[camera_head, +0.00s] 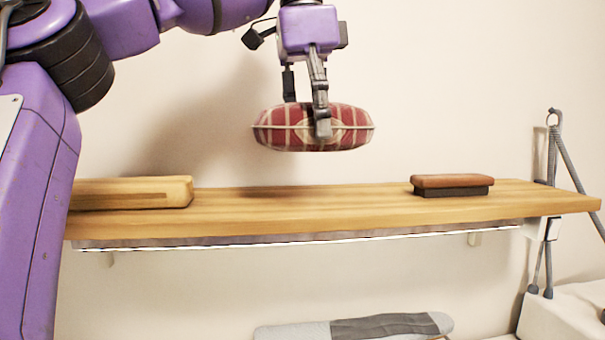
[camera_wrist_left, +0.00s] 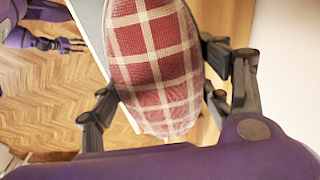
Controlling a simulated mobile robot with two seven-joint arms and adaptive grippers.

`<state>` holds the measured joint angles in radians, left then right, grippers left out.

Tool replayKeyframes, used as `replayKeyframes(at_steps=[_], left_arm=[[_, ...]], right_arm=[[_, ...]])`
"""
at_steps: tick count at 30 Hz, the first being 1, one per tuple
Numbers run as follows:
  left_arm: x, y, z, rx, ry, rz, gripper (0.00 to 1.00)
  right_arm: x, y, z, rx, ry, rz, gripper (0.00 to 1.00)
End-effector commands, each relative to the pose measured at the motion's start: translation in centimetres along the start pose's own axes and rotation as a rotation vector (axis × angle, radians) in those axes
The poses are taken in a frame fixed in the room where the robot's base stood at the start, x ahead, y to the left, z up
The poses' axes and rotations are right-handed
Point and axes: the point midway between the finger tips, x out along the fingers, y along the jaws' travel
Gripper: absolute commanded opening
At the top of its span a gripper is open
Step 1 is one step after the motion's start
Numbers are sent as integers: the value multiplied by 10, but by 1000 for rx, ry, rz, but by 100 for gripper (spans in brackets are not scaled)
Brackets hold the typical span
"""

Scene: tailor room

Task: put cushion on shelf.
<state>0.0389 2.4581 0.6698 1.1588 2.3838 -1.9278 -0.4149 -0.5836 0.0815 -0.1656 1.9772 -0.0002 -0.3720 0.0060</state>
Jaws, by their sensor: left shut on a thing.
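The cushion (camera_head: 350,127) is red with pale checks, round-edged and plump. My left gripper (camera_head: 308,120) is shut on it from above and holds it in the air over the shelf. In the left wrist view the cushion (camera_wrist_left: 155,60) fills the middle between the two fingers of the left gripper (camera_wrist_left: 160,105). The wooden shelf (camera_head: 300,203) runs across the wall below the cushion, with a clear gap between them. My right gripper does not show clearly in the head view; a purple arm with a gripper (camera_wrist_left: 55,44) shows at the left of the wrist view.
A light wooden block (camera_head: 130,192) lies at the shelf's left end. A brown-topped brush (camera_head: 452,185) lies right of centre. The shelf between them is bare. A grey cord (camera_head: 553,150) hangs at the right end. A grey padded roll (camera_head: 355,328) lies below.

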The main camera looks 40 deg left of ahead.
Motion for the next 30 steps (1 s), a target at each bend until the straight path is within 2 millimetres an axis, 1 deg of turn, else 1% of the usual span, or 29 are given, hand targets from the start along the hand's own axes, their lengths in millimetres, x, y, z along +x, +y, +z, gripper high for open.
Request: replayKeyframes(at_steps=[1, 3, 6, 9, 14, 16, 18, 22, 25, 30], left_arm=[[6, -9, 4, -1, 1, 2, 26], [20, -19, 8, 1, 1, 1, 26], [34, -31, 12, 1, 2, 1, 26], [43, -38, 15, 2, 2, -1, 26], [52, -46, 18, 1, 2, -1, 26], [60, -52, 21, -1, 1, 0, 26], [70, -50, 22, 3, 2, -1, 26], [84, -50, 23, 2, 3, -4, 26], [88, -50, 23, 2, 4, -4, 26], [88, -51, 23, 1, 3, -3, 26]], right_arm=[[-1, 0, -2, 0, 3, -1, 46], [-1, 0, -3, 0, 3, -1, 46], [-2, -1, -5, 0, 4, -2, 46], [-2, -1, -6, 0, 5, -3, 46], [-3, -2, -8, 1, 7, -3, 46], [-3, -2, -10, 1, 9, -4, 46], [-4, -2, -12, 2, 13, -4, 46], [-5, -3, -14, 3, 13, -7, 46], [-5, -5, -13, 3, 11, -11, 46], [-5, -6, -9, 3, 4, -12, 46]])
